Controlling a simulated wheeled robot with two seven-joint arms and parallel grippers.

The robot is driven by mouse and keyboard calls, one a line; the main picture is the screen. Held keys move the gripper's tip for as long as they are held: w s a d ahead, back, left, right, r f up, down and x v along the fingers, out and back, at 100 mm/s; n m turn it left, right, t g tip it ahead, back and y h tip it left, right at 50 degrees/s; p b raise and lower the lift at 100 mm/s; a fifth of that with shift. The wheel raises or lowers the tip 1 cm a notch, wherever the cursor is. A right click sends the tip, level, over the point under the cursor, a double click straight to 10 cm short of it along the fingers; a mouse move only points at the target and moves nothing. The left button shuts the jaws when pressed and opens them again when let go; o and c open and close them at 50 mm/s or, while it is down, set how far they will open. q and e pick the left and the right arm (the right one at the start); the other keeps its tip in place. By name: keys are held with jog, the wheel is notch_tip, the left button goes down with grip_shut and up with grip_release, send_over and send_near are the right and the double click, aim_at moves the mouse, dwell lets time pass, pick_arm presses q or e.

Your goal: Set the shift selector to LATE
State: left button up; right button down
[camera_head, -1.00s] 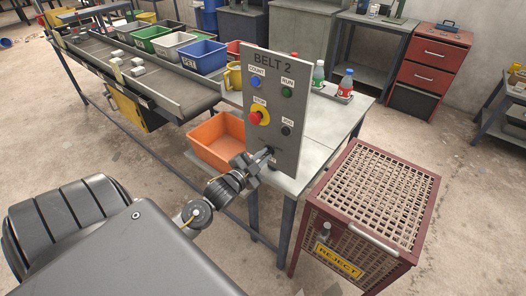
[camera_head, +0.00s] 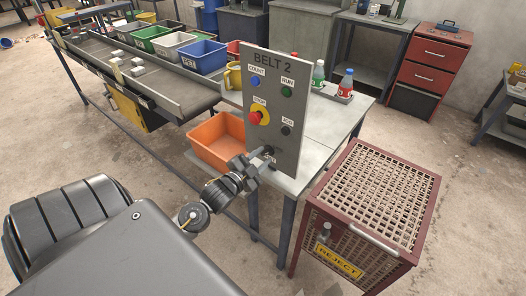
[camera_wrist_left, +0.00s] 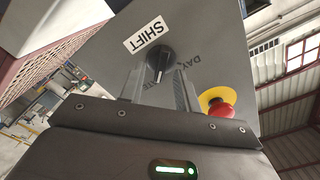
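The shift selector is a dark knob (camera_head: 268,150) low on the grey BELT 2 panel (camera_head: 274,68). In the left wrist view the black knob (camera_wrist_left: 160,57) has a light pointer line directed toward the bottom of the picture. The SHIFT label (camera_wrist_left: 147,35) is beside it. DAY (camera_wrist_left: 195,60) is readable at its right; the lettering below the knob is partly hidden by my fingers, with only its end showing. My left gripper (camera_wrist_left: 159,83) has its fingers apart, one on each side of the knob's lower part; I cannot tell whether they touch it. My right gripper is not in view.
A red stop button (camera_head: 255,117) on a yellow base is above the selector; it also shows in the wrist view (camera_wrist_left: 221,108). An orange bin (camera_head: 215,140) is left of the panel. A red mesh reject cage (camera_head: 372,195) stands at the right.

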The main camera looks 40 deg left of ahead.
pick_arm(q)
jog(key=s+b, duration=0.2)
jog(key=s, duration=0.8)
jog(key=shift+w+d, duration=0.1)
